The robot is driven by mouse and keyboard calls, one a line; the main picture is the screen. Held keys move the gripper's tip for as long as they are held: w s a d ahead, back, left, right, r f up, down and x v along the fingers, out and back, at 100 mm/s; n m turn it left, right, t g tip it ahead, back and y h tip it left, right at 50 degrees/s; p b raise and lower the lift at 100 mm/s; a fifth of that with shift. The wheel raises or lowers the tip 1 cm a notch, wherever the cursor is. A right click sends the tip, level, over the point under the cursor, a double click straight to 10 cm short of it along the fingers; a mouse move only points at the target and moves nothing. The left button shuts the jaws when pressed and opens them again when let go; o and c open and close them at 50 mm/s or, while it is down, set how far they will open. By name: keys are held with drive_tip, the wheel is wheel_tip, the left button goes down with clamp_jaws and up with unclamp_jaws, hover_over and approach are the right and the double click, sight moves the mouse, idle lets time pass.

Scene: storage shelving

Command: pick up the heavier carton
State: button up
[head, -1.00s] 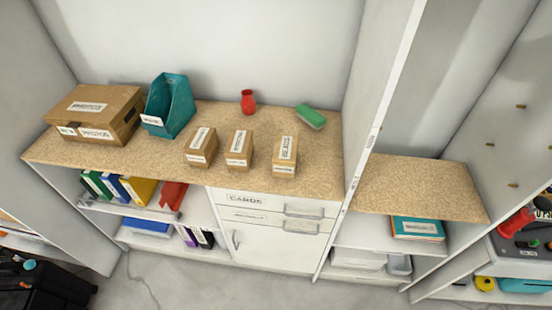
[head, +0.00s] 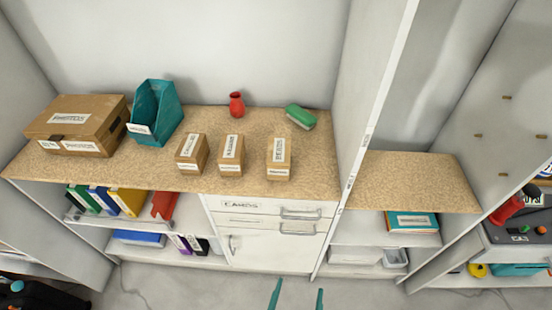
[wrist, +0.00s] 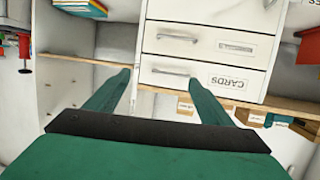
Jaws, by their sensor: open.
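Three small brown cartons stand in a row near the front of the cork-coloured worktop in the head view: the left carton (head: 192,153), the middle carton (head: 231,155) and the right carton (head: 279,158). Each has white labels too small to read. Nothing visible tells their weights apart. My gripper (head: 296,292) shows at the bottom edge as two teal fingers, open and empty, below and in front of the worktop. In the wrist view, its fingers (wrist: 160,82) are spread before the drawer unit, and a carton (wrist: 185,107) shows small beyond the worktop edge.
On the worktop (head: 225,184) stand a large brown box (head: 105,119), a teal file holder (head: 157,115), a red vase (head: 237,104) and a green block-like item (head: 300,116). A white upright panel (head: 368,120) bounds the right side. Drawers labelled CARDS (head: 268,222) are below.

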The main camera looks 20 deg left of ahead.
drive_tip(key=w+a+r, duration=0.2)
drive_tip(key=w+a, duration=0.1)
drive_tip(key=w, duration=0.5)
drive_tip(key=n+g+y, duration=0.2)
drive_tip(key=y, duration=0.1)
approach(279, 156)
drive_tip(key=w+a+f, duration=0.1)
drive_tip(key=x, duration=0.6)
drive_tip(key=shift+d+r+x, duration=0.1)
drive_tip(key=shift+d+x, duration=0.05)
drive_tip(key=shift+x, duration=1.2)
drive_tip(key=shift+d+r+x, duration=0.1)
drive_tip(key=shift+d+x, duration=0.05)
drive_tip(key=shift+x, duration=1.15)
drive_tip(key=shift+w, duration=0.2)
